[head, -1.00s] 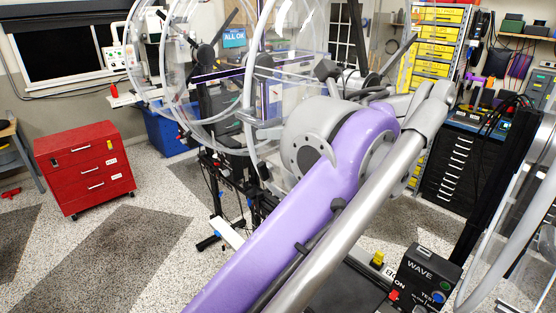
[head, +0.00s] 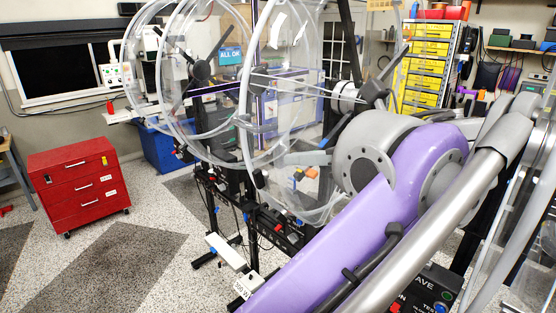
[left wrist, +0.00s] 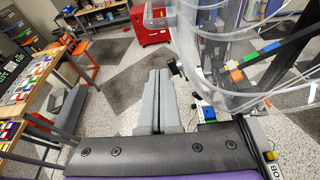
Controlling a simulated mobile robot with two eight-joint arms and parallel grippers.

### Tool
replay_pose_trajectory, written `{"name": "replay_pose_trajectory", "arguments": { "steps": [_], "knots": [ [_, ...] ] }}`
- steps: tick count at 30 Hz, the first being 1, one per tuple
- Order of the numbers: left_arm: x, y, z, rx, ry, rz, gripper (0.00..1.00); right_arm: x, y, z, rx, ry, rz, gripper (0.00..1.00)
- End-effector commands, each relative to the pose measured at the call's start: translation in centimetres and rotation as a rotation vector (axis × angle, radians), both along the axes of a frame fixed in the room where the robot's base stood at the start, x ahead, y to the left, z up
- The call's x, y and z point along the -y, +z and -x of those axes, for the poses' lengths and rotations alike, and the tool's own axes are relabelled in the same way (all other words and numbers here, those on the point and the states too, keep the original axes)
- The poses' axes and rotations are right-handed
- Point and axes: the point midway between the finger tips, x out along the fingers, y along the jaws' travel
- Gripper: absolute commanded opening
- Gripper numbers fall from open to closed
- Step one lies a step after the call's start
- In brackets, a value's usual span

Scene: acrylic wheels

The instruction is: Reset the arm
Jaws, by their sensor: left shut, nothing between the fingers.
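My left gripper (left wrist: 159,73) shows in the left wrist view as two long grey fingers side by side, shut and empty, over the speckled floor. In the head view my purple and grey arm crosses from the bottom middle to the right, and I cannot clearly make out its fingers there. Large clear acrylic wheels (head: 246,100) stand upright at the top middle of the head view, beyond and left of the arm. Part of the clear acrylic (left wrist: 213,88) is to the right of the fingers in the left wrist view, apart from them. My right gripper is not in view.
A red drawer cabinet (head: 80,190) stands at left, with a blue bin (head: 165,150) behind it. A yellow drawer rack (head: 422,65) is at the back right. A black control box (head: 432,290) is partly behind my arm. Floor at lower left is free.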

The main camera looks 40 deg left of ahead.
Motion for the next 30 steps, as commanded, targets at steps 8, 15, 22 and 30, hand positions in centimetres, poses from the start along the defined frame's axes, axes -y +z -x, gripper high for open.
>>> {"name": "replay_pose_trajectory", "arguments": {
  "steps": [8, 15, 22, 30],
  "knots": [
    [1.9, 0.6, 0.2, -0.001, 0.001, 0.0, 0.0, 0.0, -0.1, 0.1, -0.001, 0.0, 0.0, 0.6],
    [1.7, -1.0, 0.2, 0.038, 0.008, 0.043, 0.0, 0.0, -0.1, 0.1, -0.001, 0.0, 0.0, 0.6],
    [2.2, -14.7, 0.8, 0.365, 0.145, 0.397, 0.0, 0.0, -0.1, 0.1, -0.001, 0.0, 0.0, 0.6],
    [6.7, -34.4, 3.9, 0.932, 0.641, 0.963, 0.0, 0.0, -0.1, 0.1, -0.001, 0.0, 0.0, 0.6]
  ]
}}
